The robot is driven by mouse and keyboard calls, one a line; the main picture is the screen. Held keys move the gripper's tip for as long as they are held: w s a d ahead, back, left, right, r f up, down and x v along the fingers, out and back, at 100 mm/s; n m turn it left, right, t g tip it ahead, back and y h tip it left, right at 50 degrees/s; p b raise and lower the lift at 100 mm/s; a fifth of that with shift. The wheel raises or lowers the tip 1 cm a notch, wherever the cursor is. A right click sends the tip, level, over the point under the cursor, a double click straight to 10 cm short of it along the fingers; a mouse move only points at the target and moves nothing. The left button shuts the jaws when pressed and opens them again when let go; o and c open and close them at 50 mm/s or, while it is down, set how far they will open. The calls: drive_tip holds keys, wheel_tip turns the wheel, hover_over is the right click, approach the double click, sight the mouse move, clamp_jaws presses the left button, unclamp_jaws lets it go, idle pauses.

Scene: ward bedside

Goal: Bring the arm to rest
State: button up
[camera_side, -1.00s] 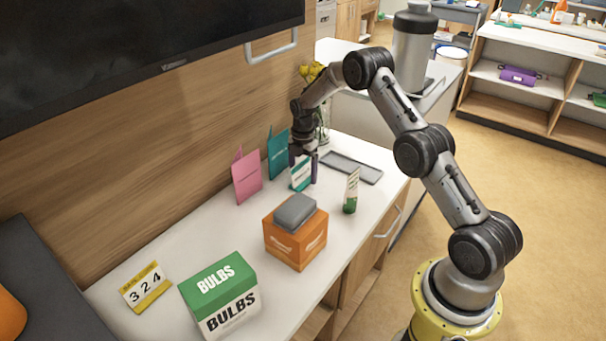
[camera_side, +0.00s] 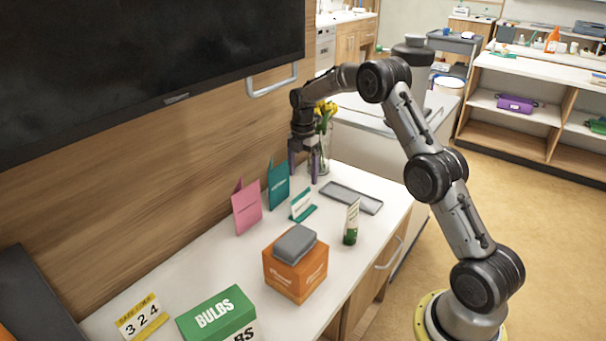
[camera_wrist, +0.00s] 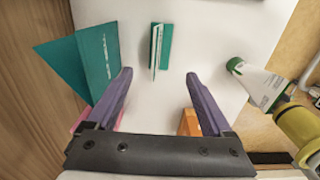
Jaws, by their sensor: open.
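My gripper (camera_side: 304,178) is open and empty, pointing down above the white counter. Its two purple fingers stand apart in the wrist view (camera_wrist: 159,75). A small white-and-green card stand (camera_side: 302,205) sits upright on the counter below the fingers. In the wrist view the card stand (camera_wrist: 159,47) lies between and beyond the fingertips, with nothing held. My arm arches from its base at the lower right over the counter.
A teal card (camera_side: 278,185) and pink card (camera_side: 246,206) stand near the wall. A flower vase (camera_side: 323,150) is close behind the gripper. A grey tray (camera_side: 351,197), tube (camera_side: 351,222), orange box (camera_side: 295,273) and green bulbs box (camera_side: 217,313) share the counter.

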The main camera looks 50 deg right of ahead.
drive_tip(key=shift+s+a, duration=0.1)
drive_tip(key=s+a+r+m+g+y, duration=0.1)
drive_tip(key=s+a+r+m+g, duration=0.2)
drive_tip(key=s+a, duration=0.7)
drive_tip(key=s+a+r+m+t+h, duration=0.1)
drive_tip(key=s+a+r+m, duration=0.3)
drive_tip(key=s+r, duration=0.35)
drive_tip(key=s+a+r+m+t, duration=0.1)
drive_tip(key=s+a+r+m, duration=0.3)
drive_tip(key=s+r, duration=0.3)
drive_tip(key=s+a+m+t, duration=0.2)
drive_tip(key=s+m+t, duration=0.4)
drive_tip(key=s, duration=0.4)
drive_tip(key=shift+s+a+f+m+t, duration=0.2)
drive_tip(key=shift+m+t, duration=0.1)
drive_tip(key=shift+m, duration=0.2)
